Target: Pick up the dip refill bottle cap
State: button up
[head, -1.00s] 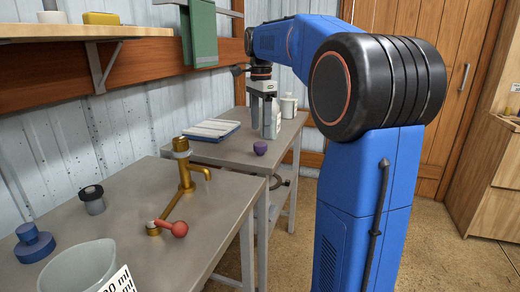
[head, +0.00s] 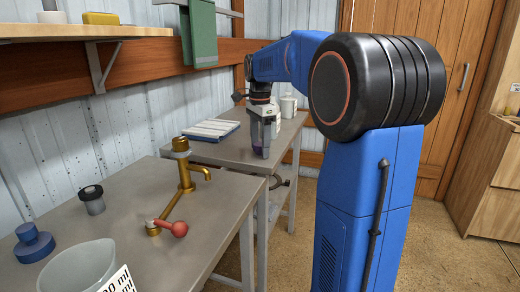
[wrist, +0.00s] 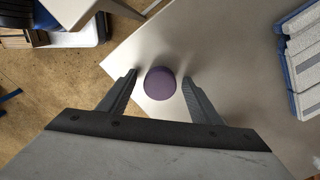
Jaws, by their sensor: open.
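The purple cap (wrist: 160,83) stands on the grey table near its corner, seen from above in the wrist view. In the head view only a little purple (head: 258,150) shows behind my gripper's fingers. My gripper (wrist: 158,95) is open, pointing down, with one finger to each side of the cap and a gap on both sides. In the head view my gripper (head: 263,150) is low over the far table. A white bottle (head: 273,118) stands just behind it, partly hidden.
A blue tray with white bars (head: 213,130) lies left of the cap; it also shows in the wrist view (wrist: 300,60). A white lidded container (head: 289,105) stands at the back. The near table holds a brass tap (head: 184,170) with a red knob. The table edge is close to the cap.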

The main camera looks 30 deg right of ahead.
aim_at(260, 144)
jog(key=c, duration=1.1)
jog(key=shift+c, duration=0.2)
jog(key=shift+r, duration=0.1)
notch_tip(260, 144, up, 10)
jog(key=shift+f, duration=0.1)
